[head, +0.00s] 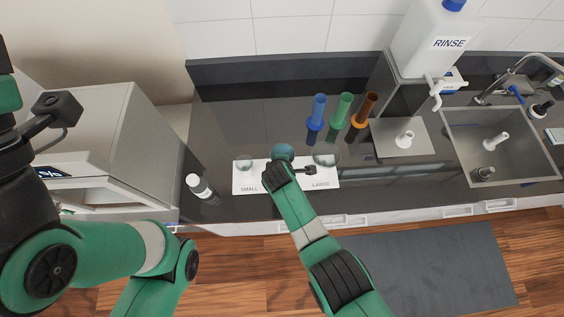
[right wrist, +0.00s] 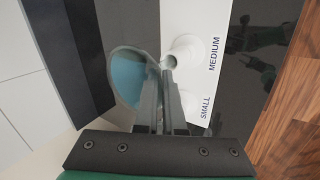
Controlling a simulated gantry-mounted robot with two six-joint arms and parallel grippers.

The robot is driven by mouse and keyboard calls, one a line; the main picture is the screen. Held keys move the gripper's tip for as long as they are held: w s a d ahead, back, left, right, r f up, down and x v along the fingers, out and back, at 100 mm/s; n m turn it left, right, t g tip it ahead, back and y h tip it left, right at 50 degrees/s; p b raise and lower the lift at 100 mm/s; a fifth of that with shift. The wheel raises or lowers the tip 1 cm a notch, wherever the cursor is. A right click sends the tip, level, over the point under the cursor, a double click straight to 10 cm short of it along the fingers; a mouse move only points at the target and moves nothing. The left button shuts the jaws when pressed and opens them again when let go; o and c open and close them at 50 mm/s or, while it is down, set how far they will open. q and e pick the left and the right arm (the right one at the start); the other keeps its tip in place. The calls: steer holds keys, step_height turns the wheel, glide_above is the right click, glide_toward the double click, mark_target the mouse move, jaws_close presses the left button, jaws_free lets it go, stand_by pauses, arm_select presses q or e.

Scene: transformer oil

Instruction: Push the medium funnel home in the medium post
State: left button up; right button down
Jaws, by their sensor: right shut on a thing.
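The medium funnel, a translucent blue-grey cone, shows in the right wrist view (right wrist: 128,78) and over the middle of the white board in the head view (head: 283,151). My right gripper (right wrist: 167,85) is shut on it. A white flared post (right wrist: 186,48) stands by the MEDIUM label, close beside the fingertips in the wrist view. I cannot tell whether the funnel's stem is in a post, as the fingers hide it. In the head view my right gripper (head: 281,164) covers the board's middle. My left arm is at the left; its gripper is out of view.
Blue (head: 316,112), green (head: 340,110) and orange (head: 364,110) cylinders stand behind, right. The sink (head: 505,150) is far right.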

steer(key=shift+f+b, duration=1.75)
steer(key=shift+f, duration=0.1)
steer(key=c, duration=0.9)
jaws_free()
steer(key=shift+r, duration=0.1)
steer(key=shift+c, duration=0.2)
steer(key=p+v, duration=1.1)
steer(key=p, duration=0.4)
steer(key=shift+r+p, duration=0.25)
steer(key=shift+p, duration=0.1)
steer(key=shift+s, duration=0.1)
